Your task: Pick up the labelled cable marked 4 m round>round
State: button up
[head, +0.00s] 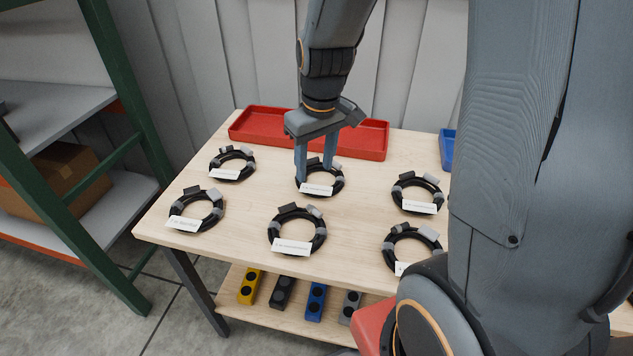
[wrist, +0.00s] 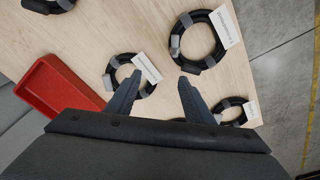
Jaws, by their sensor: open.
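Several coiled black cables with grey connectors and white labels lie apart on the wooden table. The label print is too small to read, so I cannot tell which is marked 4 m round>round. My gripper (head: 316,174) points down, open and empty, at the back-middle cable (head: 340,186); its fingers partly hide that coil. In the wrist view my gripper (wrist: 160,79) has one finger overlapping a coil (wrist: 151,87), with a larger coil (wrist: 174,46) beyond. Other cables are the back-left (head: 250,164), front-left (head: 219,211), front-middle (head: 320,236), back-right (head: 398,190) and front-right cable (head: 390,246).
A red tray (head: 262,140) lies along the table's back edge, near the wall. A blue bin (head: 446,150) is partly hidden at right. Yellow, black, blue (head: 316,302) and grey blocks sit on the lower shelf. A green-framed rack (head: 118,95) stands left.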

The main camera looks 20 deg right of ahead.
jog(key=n+b, duration=0.1)
send_near(306, 184)
jog(key=shift+s+f, duration=0.2)
jog(key=shift+f, duration=0.2)
jog(key=shift+n, duration=0.3)
jog(key=shift+w+a+f+p, duration=0.1)
jog(key=shift+w+f+p, duration=0.1)
jog(key=shift+f, duration=1)
jog(key=shift+w+f+p, duration=0.2)
jog(key=shift+f+p, duration=0.05)
jog(key=shift+f, duration=1)
jog(key=shift+w+a+f+p, duration=0.1)
jog(key=shift+w+f+p, duration=0.1)
jog(key=shift+f, duration=1)
grip_shut()
jog(key=shift+r, duration=0.1)
